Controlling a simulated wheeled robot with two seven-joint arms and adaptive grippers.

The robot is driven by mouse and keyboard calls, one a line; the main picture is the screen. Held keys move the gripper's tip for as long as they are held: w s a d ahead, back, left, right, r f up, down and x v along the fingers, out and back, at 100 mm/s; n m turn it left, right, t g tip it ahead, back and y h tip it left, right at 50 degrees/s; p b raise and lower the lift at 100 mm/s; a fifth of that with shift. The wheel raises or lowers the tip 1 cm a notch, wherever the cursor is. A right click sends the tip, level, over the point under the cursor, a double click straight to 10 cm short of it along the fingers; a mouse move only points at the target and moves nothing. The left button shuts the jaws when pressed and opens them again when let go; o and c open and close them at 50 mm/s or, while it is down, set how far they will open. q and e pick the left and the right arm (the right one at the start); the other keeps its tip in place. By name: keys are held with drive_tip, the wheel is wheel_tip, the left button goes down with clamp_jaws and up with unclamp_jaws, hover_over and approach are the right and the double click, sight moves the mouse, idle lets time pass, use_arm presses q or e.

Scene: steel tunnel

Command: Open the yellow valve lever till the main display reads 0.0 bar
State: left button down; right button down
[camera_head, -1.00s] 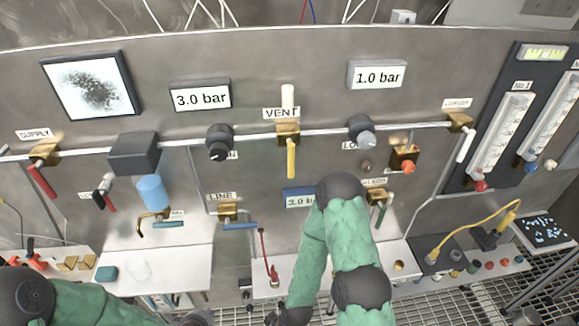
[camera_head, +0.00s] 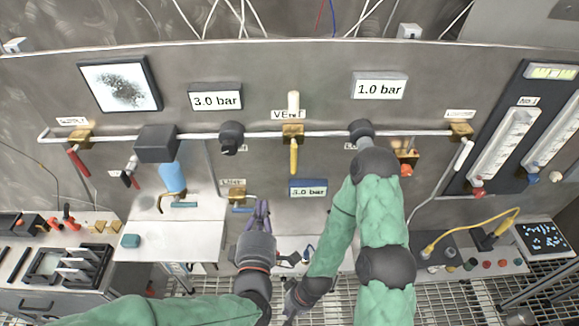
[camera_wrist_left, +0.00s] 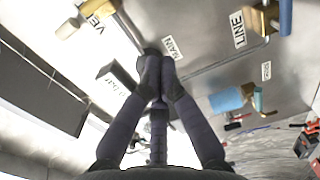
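The yellow valve lever (camera_head: 294,157) hangs straight down from a brass valve under the VENT label (camera_head: 288,115) in the head view. Three displays show: one at upper left (camera_head: 215,97) reads 3.0 bar, one at upper right (camera_head: 380,86) reads 1.0 bar, and a small one below the lever (camera_head: 308,190) reads 3.0 bar. My left gripper (camera_head: 262,206) is below and left of the lever, apart from it, pointing up. In the left wrist view its fingertips (camera_wrist_left: 158,62) are together with nothing seen between them. My right gripper (camera_head: 291,300) is low and small; its fingers are unclear.
A LINE valve (camera_head: 237,194) with a blue handle sits just left of my left gripper. A horizontal pipe (camera_head: 330,134) crosses the panel with knobs and valves. My right arm stands right of the small display. A white bench (camera_head: 175,235) is at lower left.

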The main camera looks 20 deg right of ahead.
sight(294, 156)
use_arm(q)
drive_tip(key=shift+s+d+r, duration=0.25)
drive_tip(key=shift+s+r, duration=0.05)
drive_tip(key=shift+r, duration=0.4)
drive_tip(key=w+d+p, duration=0.2)
drive_tip(key=w+d, duration=0.5)
drive_tip(key=w, duration=0.2)
drive_tip(key=shift+d, duration=0.15)
idle(0.3)
